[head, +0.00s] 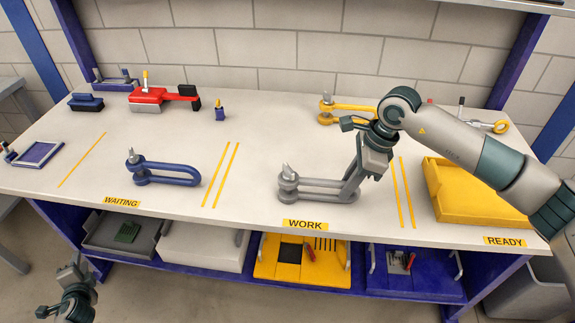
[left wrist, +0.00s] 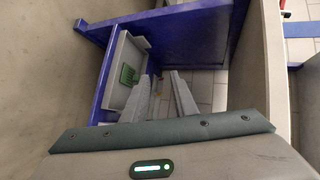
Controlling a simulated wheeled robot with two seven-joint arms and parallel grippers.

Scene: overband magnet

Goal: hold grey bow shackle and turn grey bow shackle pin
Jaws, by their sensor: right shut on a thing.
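The grey bow shackle (head: 318,193) lies flat in the WORK zone, its bow towards the right. Its grey pin (head: 287,172) stands upright at the left end, with the tip showing on top. My right gripper (head: 354,183) comes down from above and is shut on the bow end of the grey bow shackle; its fingers partly hide that end. My left gripper (head: 76,272) is low in front of the bench at the far left, empty, away from the shackle. In the left wrist view its two fingers (left wrist: 168,98) stand apart with nothing between them.
A blue shackle (head: 165,178) lies in the WAITING zone. A yellow shackle (head: 345,108) lies behind my right gripper. A yellow tray (head: 470,205) is at the right. A red and black tool (head: 160,97) stands at the back left. The bench between the blue and grey shackles is clear.

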